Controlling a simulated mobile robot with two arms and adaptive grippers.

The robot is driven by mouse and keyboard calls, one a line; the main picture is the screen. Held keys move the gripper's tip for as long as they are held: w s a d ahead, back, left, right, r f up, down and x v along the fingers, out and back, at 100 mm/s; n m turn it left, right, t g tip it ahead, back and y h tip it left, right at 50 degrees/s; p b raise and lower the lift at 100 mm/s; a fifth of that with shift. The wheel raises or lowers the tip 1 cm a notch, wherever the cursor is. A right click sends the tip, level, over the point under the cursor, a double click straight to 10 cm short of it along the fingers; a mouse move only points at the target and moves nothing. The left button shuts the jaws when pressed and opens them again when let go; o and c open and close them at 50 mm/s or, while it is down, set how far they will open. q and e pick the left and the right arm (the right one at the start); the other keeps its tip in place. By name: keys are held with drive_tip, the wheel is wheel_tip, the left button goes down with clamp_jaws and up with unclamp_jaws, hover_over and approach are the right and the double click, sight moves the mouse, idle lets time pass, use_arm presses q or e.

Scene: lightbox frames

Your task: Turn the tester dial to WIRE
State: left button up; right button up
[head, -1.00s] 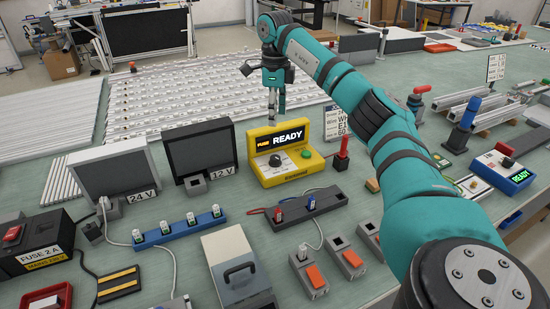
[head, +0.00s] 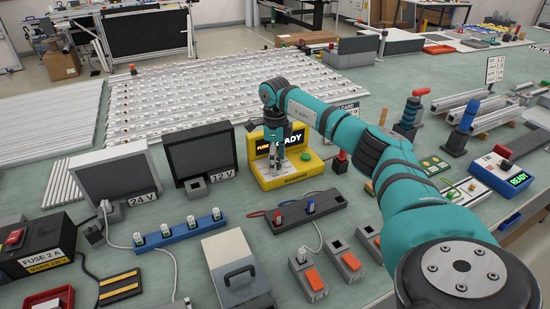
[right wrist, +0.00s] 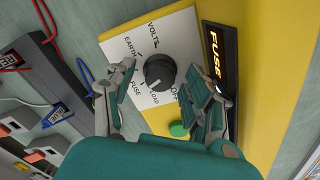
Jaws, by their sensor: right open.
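The yellow tester (head: 286,177) stands mid-table; its display reads FUSE and READY, partly covered by my arm. In the right wrist view, its black dial (right wrist: 160,71) sits on a white plate (right wrist: 160,32) marked VOLTS, EARTH, FUSE, LOAD and OFF. No WIRE label is readable; a finger covers part of the plate's left edge. A pale mark shows on the dial's lower side near FUSE and LOAD, its exact aim unclear. My right gripper (right wrist: 162,75) is open, its fingers on either side of the dial, with no clear contact. In the head view the right gripper (head: 278,170) hides the dial. My left gripper is not in view.
A green button (right wrist: 179,130) lies below the dial plate, near the right finger. In the head view, a dark rack with red and blue plugs (head: 322,212) stands in front of the tester. The 12 V screen unit (head: 201,152) stands left of it.

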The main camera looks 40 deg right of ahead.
clamp_jaws()
idle(0.4)
drive_tip(key=m+p, duration=0.2)
drive_tip(key=m, duration=0.1)
drive_tip(key=shift+r+m, duration=0.15)
drive_tip(key=shift+m, duration=0.25)
drive_tip(key=shift+m+p, duration=0.85)
drive_tip(key=shift+m, duration=1.15)
unclamp_jaws()
